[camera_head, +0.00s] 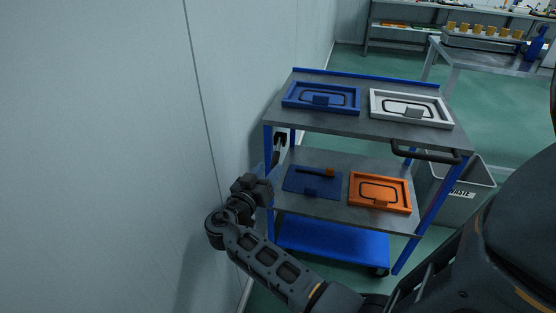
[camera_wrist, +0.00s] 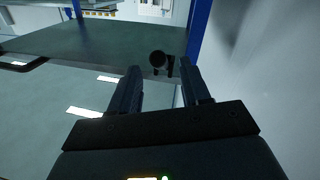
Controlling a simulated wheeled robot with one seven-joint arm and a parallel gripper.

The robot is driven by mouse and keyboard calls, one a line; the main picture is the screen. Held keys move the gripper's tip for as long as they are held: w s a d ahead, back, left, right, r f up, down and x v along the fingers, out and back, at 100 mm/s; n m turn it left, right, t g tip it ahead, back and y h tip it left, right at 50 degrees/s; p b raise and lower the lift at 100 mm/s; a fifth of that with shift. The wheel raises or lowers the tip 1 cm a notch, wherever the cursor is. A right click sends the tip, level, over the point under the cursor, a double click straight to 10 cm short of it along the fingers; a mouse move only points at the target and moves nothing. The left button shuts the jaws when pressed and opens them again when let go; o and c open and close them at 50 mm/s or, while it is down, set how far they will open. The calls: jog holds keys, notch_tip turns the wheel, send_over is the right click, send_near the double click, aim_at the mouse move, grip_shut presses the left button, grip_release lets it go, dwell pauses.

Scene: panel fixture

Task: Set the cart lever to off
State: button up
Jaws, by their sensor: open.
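The cart (camera_head: 355,150) has grey shelves and blue posts and stands by the wall. A small dark part (camera_head: 280,139), which looks like the lever, sits by its left post. In the wrist view a black round-ended knob (camera_wrist: 158,59) with a small bracket shows near the blue post (camera_wrist: 199,22), between the fingertips in the picture. I cannot tell its set position or read any marking. My gripper (camera_wrist: 160,70) is open, with its two dark fingers apart and nothing held. In the head view my gripper (camera_head: 269,166) is left of the lower shelf, partly hard to make out.
The upper shelf holds a blue tray (camera_head: 321,97) and a white tray (camera_head: 411,108). The wall (camera_head: 110,150) is close on the left. A grey bin (camera_head: 468,190) stands right.

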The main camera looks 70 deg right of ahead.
aim_at(278, 158)
jog(key=d, duration=0.6)
jog(key=shift+s+d, duration=0.4)
grip_shut()
